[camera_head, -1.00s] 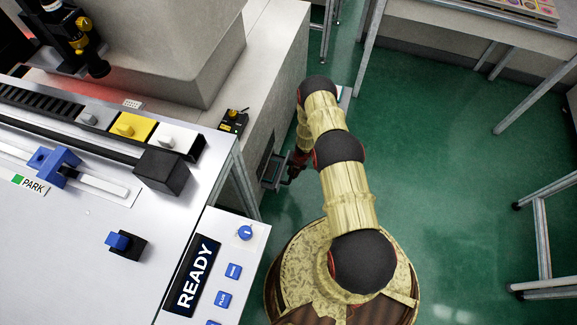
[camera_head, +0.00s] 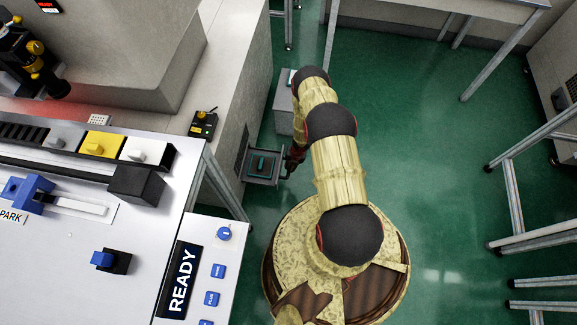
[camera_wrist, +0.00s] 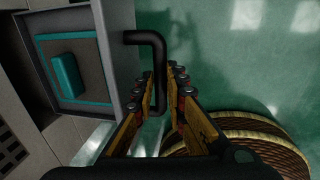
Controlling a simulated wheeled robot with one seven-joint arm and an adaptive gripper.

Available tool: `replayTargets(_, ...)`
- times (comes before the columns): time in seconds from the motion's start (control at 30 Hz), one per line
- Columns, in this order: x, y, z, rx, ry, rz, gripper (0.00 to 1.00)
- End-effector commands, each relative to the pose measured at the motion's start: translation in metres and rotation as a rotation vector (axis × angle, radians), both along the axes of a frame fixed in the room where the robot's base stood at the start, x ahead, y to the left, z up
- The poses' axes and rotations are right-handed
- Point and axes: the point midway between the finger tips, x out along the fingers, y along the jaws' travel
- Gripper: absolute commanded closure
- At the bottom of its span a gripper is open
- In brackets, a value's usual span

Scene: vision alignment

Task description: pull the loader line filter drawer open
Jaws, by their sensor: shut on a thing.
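The filter drawer (camera_head: 263,168) is a grey box standing out from the side of the machine cabinet in the head view. A teal-edged filter (camera_wrist: 70,72) with a raised teal block lies inside it in the wrist view. A black bent bar handle (camera_wrist: 157,50) sits on the drawer's front. My gripper (camera_wrist: 168,88) has its fingers on either side of this handle and is shut on it. In the head view my gripper (camera_head: 294,164) is small and dark at the drawer's outer end, partly hidden by my arm.
The white worktop with the READY panel (camera_head: 183,285) is at the left. A grey box (camera_head: 284,110) stands beyond the drawer, beside the cabinet. Metal table legs (camera_head: 507,190) are at the right. Green floor is clear between them and my base.

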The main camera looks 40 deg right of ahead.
Motion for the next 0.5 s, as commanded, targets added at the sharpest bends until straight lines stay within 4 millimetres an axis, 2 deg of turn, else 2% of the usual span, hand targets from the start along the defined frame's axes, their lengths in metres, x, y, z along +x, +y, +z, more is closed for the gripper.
replayTargets(0.13, 0.0003, -0.0003, -0.0001, -0.001, -0.001, 0.0, 1.0)
replayTargets(0.17, 0.0004, -0.0003, -0.0001, -0.001, -0.001, 0.0, 0.85)
replayTargets(0.5, 0.0004, -0.0001, -0.0001, 0.0, 0.0, 0.0, 0.68)
